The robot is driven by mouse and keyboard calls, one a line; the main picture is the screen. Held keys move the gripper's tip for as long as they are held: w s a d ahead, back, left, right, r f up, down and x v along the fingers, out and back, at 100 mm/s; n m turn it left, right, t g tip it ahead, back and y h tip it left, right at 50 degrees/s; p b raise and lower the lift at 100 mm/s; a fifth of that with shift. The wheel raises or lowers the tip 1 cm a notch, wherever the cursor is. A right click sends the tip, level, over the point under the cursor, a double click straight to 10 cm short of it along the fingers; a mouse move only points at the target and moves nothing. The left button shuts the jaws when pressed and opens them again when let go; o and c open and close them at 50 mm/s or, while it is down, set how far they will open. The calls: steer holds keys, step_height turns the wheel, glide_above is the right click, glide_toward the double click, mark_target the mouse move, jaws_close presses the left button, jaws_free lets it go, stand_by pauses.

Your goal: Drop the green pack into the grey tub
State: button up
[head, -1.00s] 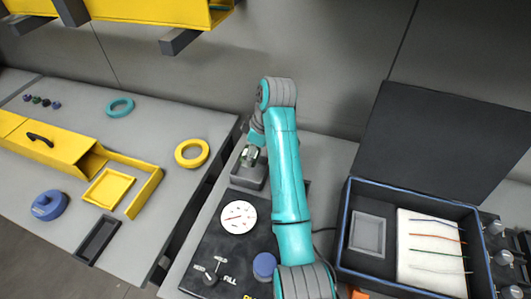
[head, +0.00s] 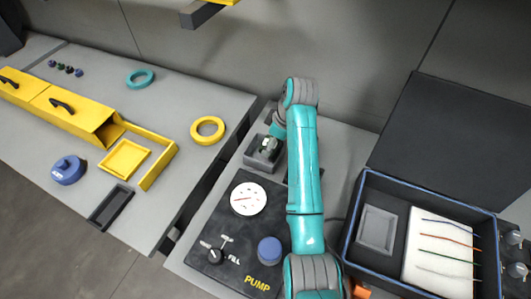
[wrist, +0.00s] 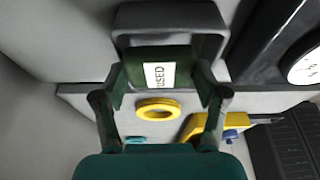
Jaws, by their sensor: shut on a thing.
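The grey tub (head: 262,165) stands near the back wall, at the far end of the black pump panel. My gripper (head: 272,143) is over the tub in the head view, with the green pack (head: 266,148) between its fingers. In the wrist view, my gripper (wrist: 161,92) is shut on the green pack (wrist: 133,66), which has a white "USED" label. The tub's rim (wrist: 170,17) shows just behind the pack there. I cannot tell whether the pack's lower part is inside the tub.
The pump panel (head: 225,259) has a white gauge (head: 248,198) and a blue knob (head: 269,250). An open dark case (head: 351,240) with wires on a white pad stands right. Left, across a gap, a bench holds a yellow ring (head: 197,134) and yellow boxes (head: 75,115).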

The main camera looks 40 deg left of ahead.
steer(key=o, duration=1.1)
